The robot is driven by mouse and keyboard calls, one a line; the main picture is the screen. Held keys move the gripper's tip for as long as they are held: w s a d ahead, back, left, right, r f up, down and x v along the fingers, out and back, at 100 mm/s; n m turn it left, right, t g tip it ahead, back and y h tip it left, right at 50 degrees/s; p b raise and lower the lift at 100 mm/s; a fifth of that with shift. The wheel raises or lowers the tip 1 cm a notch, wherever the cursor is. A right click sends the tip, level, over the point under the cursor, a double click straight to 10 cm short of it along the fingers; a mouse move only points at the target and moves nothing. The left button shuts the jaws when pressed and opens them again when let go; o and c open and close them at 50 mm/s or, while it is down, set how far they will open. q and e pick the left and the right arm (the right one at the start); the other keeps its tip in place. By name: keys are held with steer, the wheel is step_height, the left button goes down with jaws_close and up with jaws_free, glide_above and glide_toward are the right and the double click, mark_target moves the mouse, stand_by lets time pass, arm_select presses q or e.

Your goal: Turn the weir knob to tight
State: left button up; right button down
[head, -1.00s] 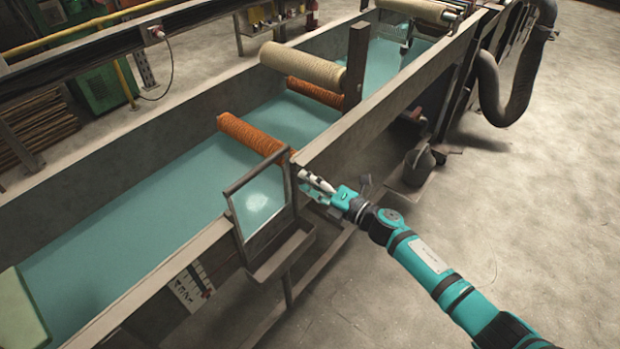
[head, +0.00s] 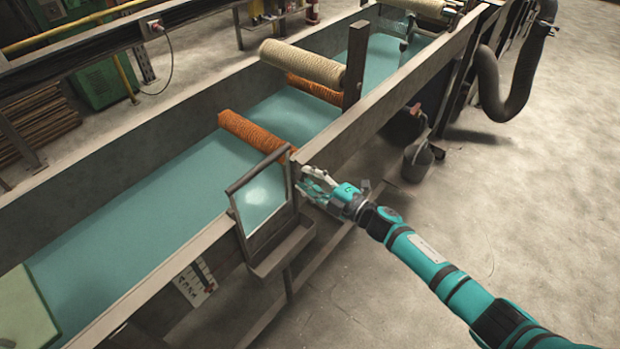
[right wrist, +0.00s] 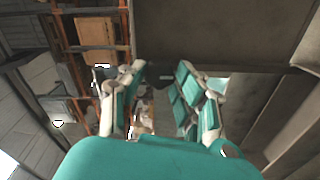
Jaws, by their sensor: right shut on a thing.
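My right gripper (head: 304,181) is at the outer wall of the water channel, just right of the framed clear panel (head: 262,200). In the right wrist view its two fingers (right wrist: 160,88) close from both sides on a small dark part, which I take to be the weir knob (right wrist: 158,73). Most of the knob is hidden by the fingers, and its setting cannot be read. In the head view the fingers cover it. My left gripper is not in view.
Orange rollers (head: 252,133) and a beige roller (head: 303,64) lie across the channel. A narrow trough (head: 280,252) hangs under the panel. A marked plate (head: 193,284) is on the outer wall. A grey bucket (head: 417,162) stands behind my arm. The floor at right is clear.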

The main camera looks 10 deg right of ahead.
stand_by(0.3)
steer(key=c, duration=0.9)
jaws_free()
steer(key=shift+c, duration=0.2)
steer(key=v, duration=1.2)
